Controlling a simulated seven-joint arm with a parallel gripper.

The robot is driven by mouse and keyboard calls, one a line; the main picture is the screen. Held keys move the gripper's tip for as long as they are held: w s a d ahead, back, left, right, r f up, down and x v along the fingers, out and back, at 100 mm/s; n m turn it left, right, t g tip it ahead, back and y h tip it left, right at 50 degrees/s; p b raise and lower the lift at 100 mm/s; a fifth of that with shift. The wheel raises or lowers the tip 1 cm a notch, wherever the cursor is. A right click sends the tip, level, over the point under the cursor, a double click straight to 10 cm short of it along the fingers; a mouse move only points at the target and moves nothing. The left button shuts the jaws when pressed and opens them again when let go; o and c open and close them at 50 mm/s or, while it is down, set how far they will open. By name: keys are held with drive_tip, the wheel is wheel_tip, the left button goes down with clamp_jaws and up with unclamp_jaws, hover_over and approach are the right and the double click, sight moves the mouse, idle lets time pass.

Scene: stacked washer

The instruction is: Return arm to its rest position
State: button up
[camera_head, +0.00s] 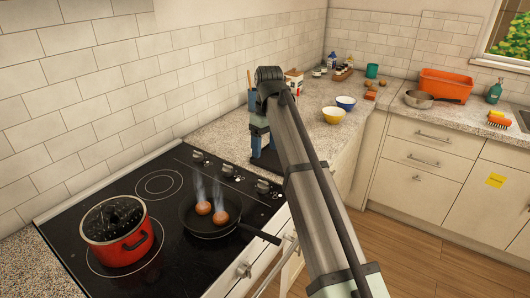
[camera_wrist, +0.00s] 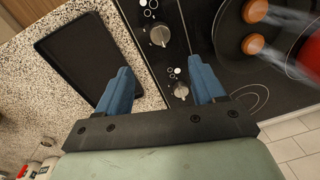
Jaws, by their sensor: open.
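My arm reaches in from the lower right in the head view and bends down over the counter beside the stove. My gripper (camera_head: 261,150) points down there, its lower end near a dark flat tray (camera_head: 268,164). In the wrist view the two blue fingers of my gripper (camera_wrist: 164,76) stand well apart with nothing between them. The black tray (camera_wrist: 85,55) lies on the speckled counter to the left, and stove knobs (camera_wrist: 160,36) show beyond and between the fingers. The height of the fingertips above the counter is hard to tell.
A black pan (camera_head: 205,228) with two steaming brown round pieces and a red pot (camera_head: 120,245) stand on the stove (camera_head: 185,270). An orange basin (camera_head: 445,84) is farther back. Floor space is open at right.

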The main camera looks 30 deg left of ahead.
drive_tip(key=shift+w+d, duration=0.1)
idle(0.5)
